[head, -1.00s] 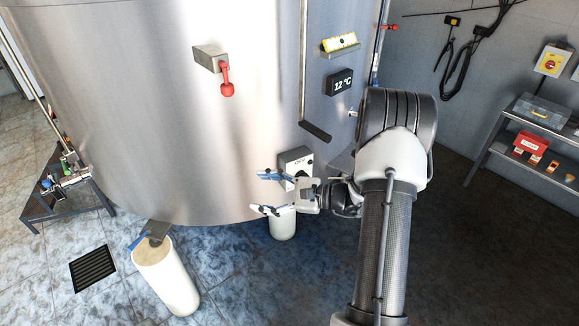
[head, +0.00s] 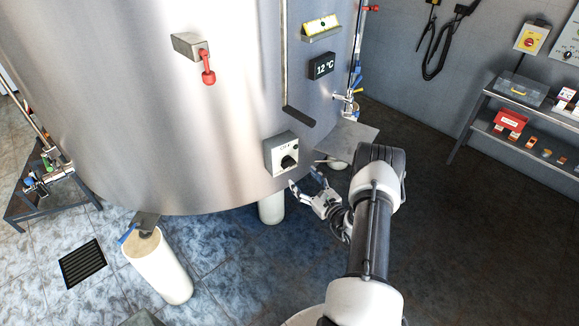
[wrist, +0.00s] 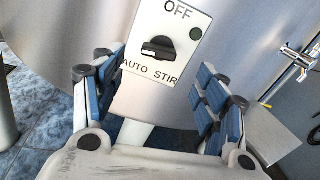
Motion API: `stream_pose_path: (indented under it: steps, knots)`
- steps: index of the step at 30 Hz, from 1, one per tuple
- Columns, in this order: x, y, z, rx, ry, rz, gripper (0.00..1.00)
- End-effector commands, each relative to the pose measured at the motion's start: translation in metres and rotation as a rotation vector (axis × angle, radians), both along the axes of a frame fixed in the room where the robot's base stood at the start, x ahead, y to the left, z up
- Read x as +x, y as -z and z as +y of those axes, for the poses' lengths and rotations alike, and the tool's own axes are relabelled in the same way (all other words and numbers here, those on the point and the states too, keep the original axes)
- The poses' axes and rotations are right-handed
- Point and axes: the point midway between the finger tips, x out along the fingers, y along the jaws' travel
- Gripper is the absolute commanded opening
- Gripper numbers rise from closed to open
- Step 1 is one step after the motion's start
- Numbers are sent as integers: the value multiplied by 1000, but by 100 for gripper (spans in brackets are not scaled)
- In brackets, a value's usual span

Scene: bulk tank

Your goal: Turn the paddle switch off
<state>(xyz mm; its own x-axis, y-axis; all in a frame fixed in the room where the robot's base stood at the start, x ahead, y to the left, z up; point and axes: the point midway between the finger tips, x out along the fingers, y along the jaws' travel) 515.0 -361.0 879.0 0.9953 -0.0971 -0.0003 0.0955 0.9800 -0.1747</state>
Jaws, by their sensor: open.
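The paddle switch (head: 288,161) is a black knob on a pale box (head: 279,153) fixed low on the steel tank. In the wrist view its plate (wrist: 190,25) reads OFF at the top, AUTO at lower left and STIR at lower right. The knob (wrist: 158,48) lies roughly crosswise, with a white mark towards its left end; the exact setting is hard to tell. My gripper (head: 306,182) is open and empty, just below and right of the box. In the wrist view its blue-padded fingers (wrist: 160,70) stand apart on either side below the knob, not touching it.
A red-handled lever (head: 207,70), a 12 °C display (head: 322,66) and a dark-ended bar (head: 298,116) are on the tank. A tank leg (head: 271,208) stands below the box. A shelf (head: 480,118) is at right; the dark floor between is clear.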

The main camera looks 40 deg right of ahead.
Motion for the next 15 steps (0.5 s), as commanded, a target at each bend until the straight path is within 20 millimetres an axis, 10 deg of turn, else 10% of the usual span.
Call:
stream_pose_path:
  steps: [15]
  knots:
    - [91, 1, -8, 0, -2, -1, 67]
